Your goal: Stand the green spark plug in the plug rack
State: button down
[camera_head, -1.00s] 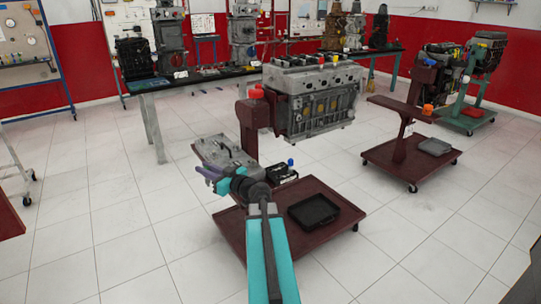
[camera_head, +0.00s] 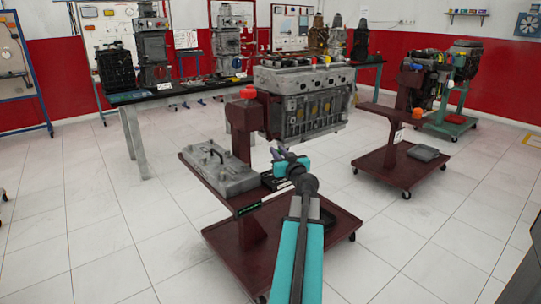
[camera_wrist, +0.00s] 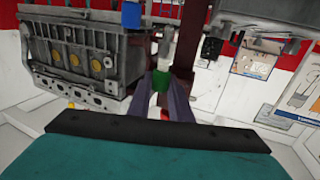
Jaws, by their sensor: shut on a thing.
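My gripper (camera_head: 279,153) is shut on the green spark plug. In the wrist view, its green band (camera_wrist: 161,80) sits between the two purple-grey fingertips (camera_wrist: 163,97), and a pale, narrow part of the plug extends up the picture from it. In the head view the plug is too small to make out. A small black holder (camera_head: 270,181), which looks like the plug rack, sits on the shelf of the engine stand, below and left of my gripper. My arm hides part of it. A blue piece (camera_wrist: 131,14) shows at the top of the wrist view.
The grey engine block (camera_head: 305,103) hangs on the maroon stand just above and behind my gripper. A grey cover (camera_head: 218,172) lies left of the rack. The maroon stand base (camera_head: 335,228) is below. A second maroon stand (camera_head: 382,165) is at right.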

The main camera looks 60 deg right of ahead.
jog(key=shift+w+a, duration=0.15)
jog(key=shift+w, duration=0.05)
jog(key=shift+f, duration=0.1)
jog(key=shift+w+f, duration=0.1)
jog(key=shift+f, duration=1.6)
jog(key=shift+f+b, duration=0.9)
jog(key=shift+b, duration=0.65)
jog(key=shift+w+a+b, duration=0.1)
jog(key=shift+b, duration=0.6)
jog(key=shift+f+b, duration=0.9)
jog(key=shift+b, duration=1)
